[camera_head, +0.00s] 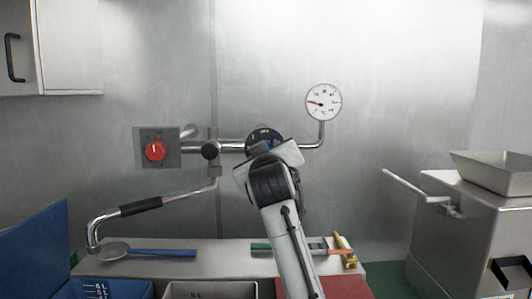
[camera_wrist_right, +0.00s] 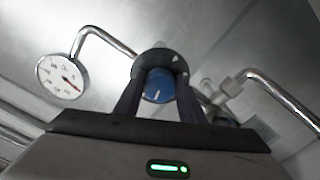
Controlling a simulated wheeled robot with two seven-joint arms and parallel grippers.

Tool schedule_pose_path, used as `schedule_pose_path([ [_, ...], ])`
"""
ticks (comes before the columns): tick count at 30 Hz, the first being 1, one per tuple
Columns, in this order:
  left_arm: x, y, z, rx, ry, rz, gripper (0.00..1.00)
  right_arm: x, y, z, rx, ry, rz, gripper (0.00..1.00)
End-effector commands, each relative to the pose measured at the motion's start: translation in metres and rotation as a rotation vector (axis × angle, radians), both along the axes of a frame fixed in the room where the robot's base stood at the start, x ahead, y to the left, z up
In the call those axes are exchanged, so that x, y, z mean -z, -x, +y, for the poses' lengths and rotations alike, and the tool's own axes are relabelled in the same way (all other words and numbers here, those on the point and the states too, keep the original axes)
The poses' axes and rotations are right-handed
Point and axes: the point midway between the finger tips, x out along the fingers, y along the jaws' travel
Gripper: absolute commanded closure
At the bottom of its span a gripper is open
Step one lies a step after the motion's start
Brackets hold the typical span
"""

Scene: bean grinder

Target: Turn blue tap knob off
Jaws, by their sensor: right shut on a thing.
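The blue tap knob (camera_wrist_right: 158,86) sits in a dark round dial plate (camera_wrist_right: 160,62) in the right wrist view, with a white pointer line on its face. My right gripper (camera_wrist_right: 159,92) has one finger on each side of the knob and is shut on it. In the head view my right gripper (camera_head: 268,160) covers nearly all of the knob, and only the upper part of its dial plate (camera_head: 264,134) shows on the wall pipe. My left gripper is not in view.
A red knob (camera_head: 156,150) on a grey plate is to the left. A round gauge (camera_head: 323,102) on a bent pipe is at upper right. A steel machine (camera_head: 475,225) stands right.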

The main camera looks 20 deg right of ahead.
Motion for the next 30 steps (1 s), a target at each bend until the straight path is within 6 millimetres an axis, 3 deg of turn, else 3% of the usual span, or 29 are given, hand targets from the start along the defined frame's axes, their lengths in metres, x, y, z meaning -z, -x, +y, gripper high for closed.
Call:
schedule_pose_path([
  [12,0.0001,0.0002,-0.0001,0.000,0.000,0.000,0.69,0.0024,-0.0004,0.0015,-0.002,-0.203,-0.053,0.86],
  [30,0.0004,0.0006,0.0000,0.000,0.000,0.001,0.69,0.0021,-0.0004,0.0010,-0.001,-0.238,-0.063,0.86],
])
